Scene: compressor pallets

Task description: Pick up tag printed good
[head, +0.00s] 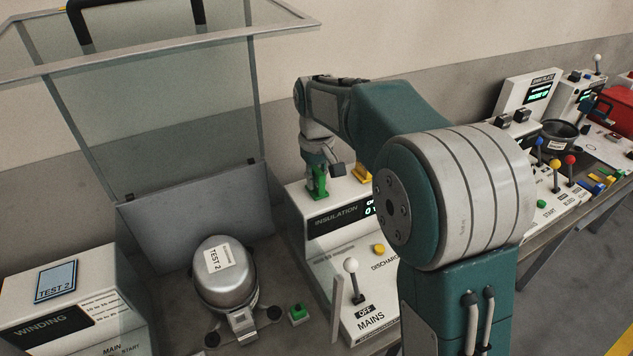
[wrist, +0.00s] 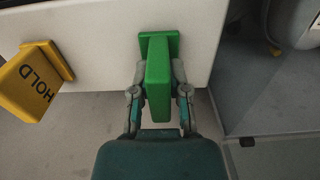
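A green tag (wrist: 158,85) stands on the top edge of the white insulation tester (head: 345,215). In the head view the green tag (head: 319,182) is directly under my gripper (head: 318,160). In the wrist view my gripper (wrist: 159,85) has one finger on each side of the green tag, very close to it. The fingertips are partly hidden behind the tag, so firm contact cannot be told. No print on the green tag is visible. A yellow tag (wrist: 35,80) reading HOLD stands to its left in the wrist view.
A metal compressor (head: 225,280) labelled TEST 2 stands beside the tester, below a raised clear cover (head: 150,100). A winding tester (head: 75,300) is at lower left. More instruments with levers (head: 555,175) line the bench at right, with a red box (head: 615,105).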

